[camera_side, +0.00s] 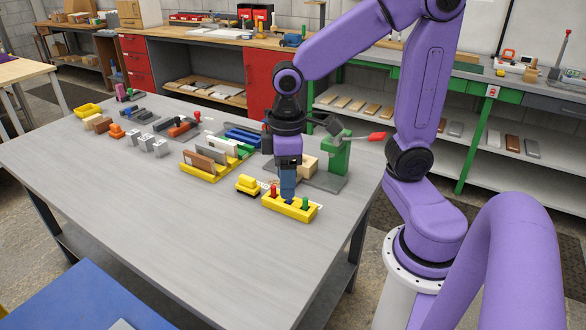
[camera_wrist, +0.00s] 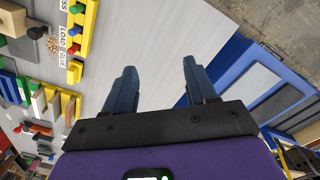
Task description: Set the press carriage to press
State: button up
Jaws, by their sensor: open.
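A green press (camera_side: 335,155) with a red-tipped handle (camera_side: 377,136) stands on a grey plate at the table's right side. A pale wood block (camera_side: 309,167) is beside it. I cannot tell which part is the press carriage. A PRESS label (camera_wrist: 63,4) shows at the top of the wrist view, near the LOAD (camera_wrist: 65,35) and GLUE (camera_wrist: 62,56) labels. A yellow bar (camera_side: 281,207) with coloured pegs is in front of the press; it also shows in the wrist view (camera_wrist: 86,35). My gripper (camera_wrist: 160,75) is open and empty, pointing down; in the side view it overlaps the bar.
A small yellow piece (camera_side: 248,185) sits left of the bar. A yellow rack (camera_side: 205,175) with boards is farther left, with several small blocks beyond. The table's (camera_side: 150,210) front half is clear. A blue surface (camera_side: 70,295) is at the lower left.

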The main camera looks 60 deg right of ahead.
jog(key=w+d+m, duration=0.3)
jog(key=w+d, duration=0.3)
jog(key=w, duration=0.2)
jog(key=m, duration=0.7)
send_over(300, 170)
jog(key=a, duration=0.5)
notch_tip(300, 170, down, 4)
notch_tip(300, 170, down, 16)
jog(key=shift+f, duration=0.1)
grip_shut()
jog(key=shift+s, duration=0.1)
